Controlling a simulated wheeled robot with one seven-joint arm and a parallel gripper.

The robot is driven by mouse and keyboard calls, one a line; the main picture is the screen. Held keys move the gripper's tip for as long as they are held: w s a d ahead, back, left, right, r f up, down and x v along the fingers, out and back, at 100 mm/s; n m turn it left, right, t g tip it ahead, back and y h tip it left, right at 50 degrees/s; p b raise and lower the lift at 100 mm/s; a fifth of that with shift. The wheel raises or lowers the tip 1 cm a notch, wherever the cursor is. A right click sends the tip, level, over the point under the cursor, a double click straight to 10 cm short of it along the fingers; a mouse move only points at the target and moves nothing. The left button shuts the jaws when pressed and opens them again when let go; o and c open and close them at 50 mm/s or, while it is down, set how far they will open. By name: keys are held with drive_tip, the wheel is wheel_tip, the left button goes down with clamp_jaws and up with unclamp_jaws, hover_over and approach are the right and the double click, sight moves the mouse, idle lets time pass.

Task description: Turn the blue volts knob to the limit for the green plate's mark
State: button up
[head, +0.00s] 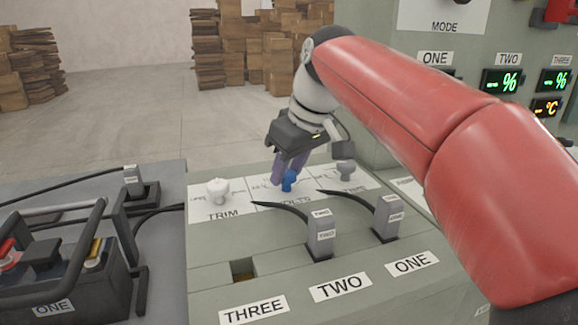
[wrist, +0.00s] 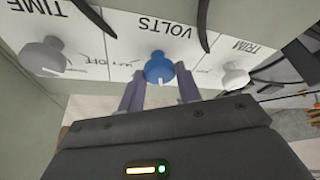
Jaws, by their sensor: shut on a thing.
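The blue volts knob (head: 289,180) stands on the white panel strip above the VOLTS label, which my gripper partly covers in the head view. In the wrist view the blue knob (wrist: 158,68) sits between the two purple-grey fingers of my gripper (wrist: 160,92). My gripper (head: 288,172) is shut on the knob from above. A white pointer line shows on the knob's near side in the wrist view. The scale marks around it are too small or hidden to read. No green plate can be made out in either view.
A white TRIM knob (head: 217,190) and a grey TIME knob (wrist: 44,56) flank the blue one. Grey plugs with black cables stand in slots TWO (head: 320,238) and ONE (head: 388,218). Slot THREE (head: 243,271) is empty. A battery (head: 60,265) sits at left.

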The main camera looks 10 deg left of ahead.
drive_tip(key=o, duration=1)
drive_tip(key=shift+c, duration=0.2)
drive_tip(key=v, duration=0.7)
drive_tip(key=shift+r, duration=0.4)
drive_tip(key=shift+s+d, duration=0.1)
drive_tip(key=shift+s, duration=0.05)
